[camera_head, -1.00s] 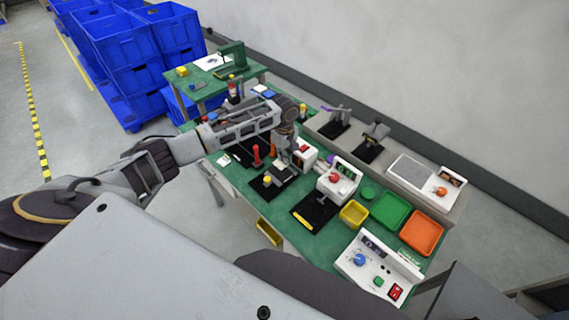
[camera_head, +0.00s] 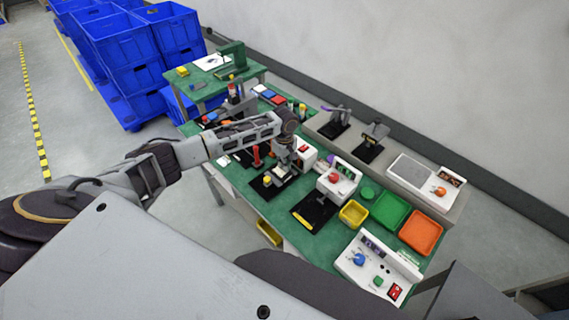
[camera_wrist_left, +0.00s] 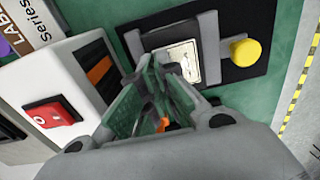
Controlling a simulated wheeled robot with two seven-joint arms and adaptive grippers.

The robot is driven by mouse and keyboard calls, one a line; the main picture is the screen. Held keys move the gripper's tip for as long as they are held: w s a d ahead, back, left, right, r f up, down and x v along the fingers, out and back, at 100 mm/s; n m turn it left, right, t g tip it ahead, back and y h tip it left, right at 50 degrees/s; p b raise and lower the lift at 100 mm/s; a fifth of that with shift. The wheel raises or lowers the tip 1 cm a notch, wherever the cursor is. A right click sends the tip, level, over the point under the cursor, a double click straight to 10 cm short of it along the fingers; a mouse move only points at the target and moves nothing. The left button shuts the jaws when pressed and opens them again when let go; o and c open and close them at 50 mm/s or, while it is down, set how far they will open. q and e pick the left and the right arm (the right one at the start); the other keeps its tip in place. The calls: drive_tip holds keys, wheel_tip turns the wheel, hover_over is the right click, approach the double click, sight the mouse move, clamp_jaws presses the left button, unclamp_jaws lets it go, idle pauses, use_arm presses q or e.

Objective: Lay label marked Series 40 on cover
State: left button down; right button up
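My left gripper (camera_wrist_left: 162,72) points down at the black fixture (camera_wrist_left: 252,82). Its fingertips are close together, seemingly shut. A pale plate with dark print (camera_wrist_left: 180,58) lies in the fixture between grey bars, just beyond the fingertips; I cannot tell whether it is the cover or a label on it. No label shows clearly between the fingers. A panel reading "Series" and "LAB" (camera_wrist_left: 32,28) is cut off at the upper left, its number out of view. In the head view my left gripper (camera_head: 284,168) is over the fixture (camera_head: 268,186). My right gripper is not in view.
A white unit with a red switch (camera_wrist_left: 55,115) stands close beside the gripper. A yellow knob (camera_wrist_left: 245,52) is on the fixture's other side. The green bench (camera_head: 234,178) also holds a white press (camera_head: 340,178) and yellow, green and orange trays (camera_head: 422,232).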

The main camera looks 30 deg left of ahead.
use_arm(q)
drive_tip(key=shift+f, duration=0.1)
drive_tip(key=c, duration=1.6)
unclamp_jaws()
drive_tip(key=shift+c, duration=0.2)
wheel_tip(320, 180, up, 12)
drive_tip(key=b, duration=0.1)
